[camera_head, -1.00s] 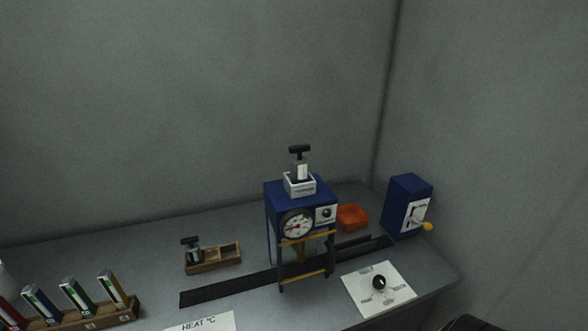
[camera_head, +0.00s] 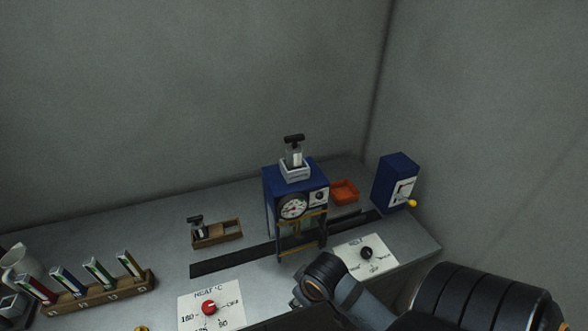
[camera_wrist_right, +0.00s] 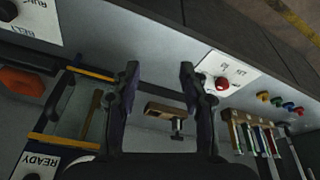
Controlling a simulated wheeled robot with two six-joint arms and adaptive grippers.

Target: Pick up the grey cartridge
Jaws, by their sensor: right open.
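Two grey blocks with black T-shaped handles are in view. One (camera_head: 197,229) stands in the left end of a wooden tray (camera_head: 230,238); the other (camera_head: 293,157) stands in a pale socket on top of the blue machine (camera_head: 270,184). I cannot tell which is the grey cartridge. My right gripper (camera_wrist_right: 159,76) is open and empty, its two dark fingers apart. In the right wrist view the wooden tray (camera_wrist_right: 160,109) and its handled block (camera_wrist_right: 177,127) show beyond and between the fingers. My left gripper is not in view.
A rack (camera_head: 97,299) holds several coloured cartridges at left. The HEAT panel (camera_head: 228,303) and BELT panel (camera_head: 383,259) lie toward the front. An orange tray (camera_head: 344,191) and a blue lever box (camera_head: 388,180) stand at right. A dark belt (camera_head: 235,261) runs under the machine.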

